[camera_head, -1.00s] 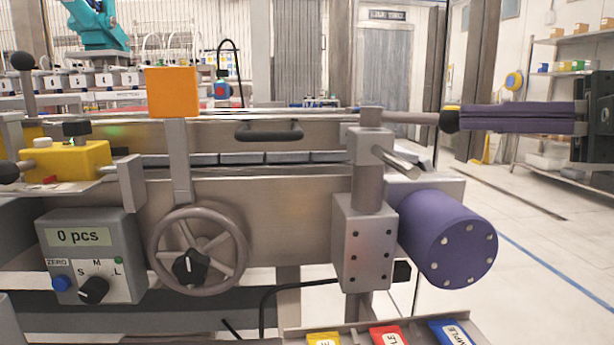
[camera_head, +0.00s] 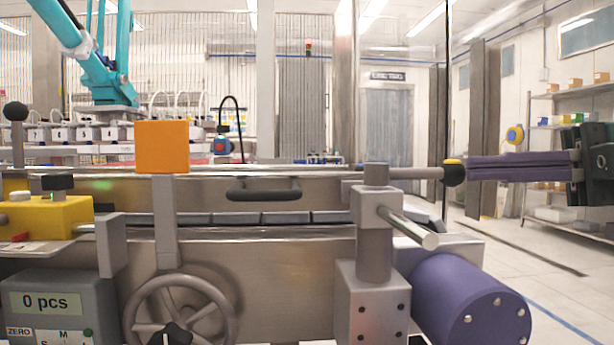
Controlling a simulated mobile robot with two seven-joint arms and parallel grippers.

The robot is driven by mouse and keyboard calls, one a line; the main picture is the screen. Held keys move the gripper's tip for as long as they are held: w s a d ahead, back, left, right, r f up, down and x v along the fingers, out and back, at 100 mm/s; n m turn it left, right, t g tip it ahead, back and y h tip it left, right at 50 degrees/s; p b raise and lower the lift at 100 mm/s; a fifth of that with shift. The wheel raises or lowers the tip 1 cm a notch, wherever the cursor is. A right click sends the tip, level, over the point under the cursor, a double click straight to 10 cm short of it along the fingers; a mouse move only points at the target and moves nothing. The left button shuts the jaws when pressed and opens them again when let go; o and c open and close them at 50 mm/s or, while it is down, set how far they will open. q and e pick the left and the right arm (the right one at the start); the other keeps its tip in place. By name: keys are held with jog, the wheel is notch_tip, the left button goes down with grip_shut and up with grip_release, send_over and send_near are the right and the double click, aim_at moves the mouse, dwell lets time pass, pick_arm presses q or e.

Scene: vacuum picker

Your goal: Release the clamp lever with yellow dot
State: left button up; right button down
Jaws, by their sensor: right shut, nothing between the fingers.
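The clamp lever (camera_head: 415,173) is a grey rod lying level to the right from the top of a steel post. Its black ball knob (camera_head: 454,176) carries a yellow dot (camera_head: 453,161) on top. My right gripper (camera_head: 473,168) comes in from the right with its purple fingers shut and nothing between them. Its fingertips are just right of the knob, at about the same height in the picture; I cannot tell whether they touch it. My left gripper is not in view.
The steel post (camera_head: 374,235) has a short side rod (camera_head: 412,228). A purple motor drum (camera_head: 470,300) is below. A handwheel (camera_head: 180,320), an orange block (camera_head: 162,147) and a counter box (camera_head: 55,300) are left. Another black-knobbed lever (camera_head: 16,112) stands upright at far left.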

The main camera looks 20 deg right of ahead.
jog(key=shift+w+d+f, duration=0.15)
jog(key=shift+d+f, duration=0.05)
jog(key=shift+f, duration=0.05)
dwell(0.3)
notch_tip(320, 180, up, 21)
jog(key=p, duration=0.5)
jog(key=shift+a+f+p, duration=0.2)
jog(key=shift+p, duration=0.2)
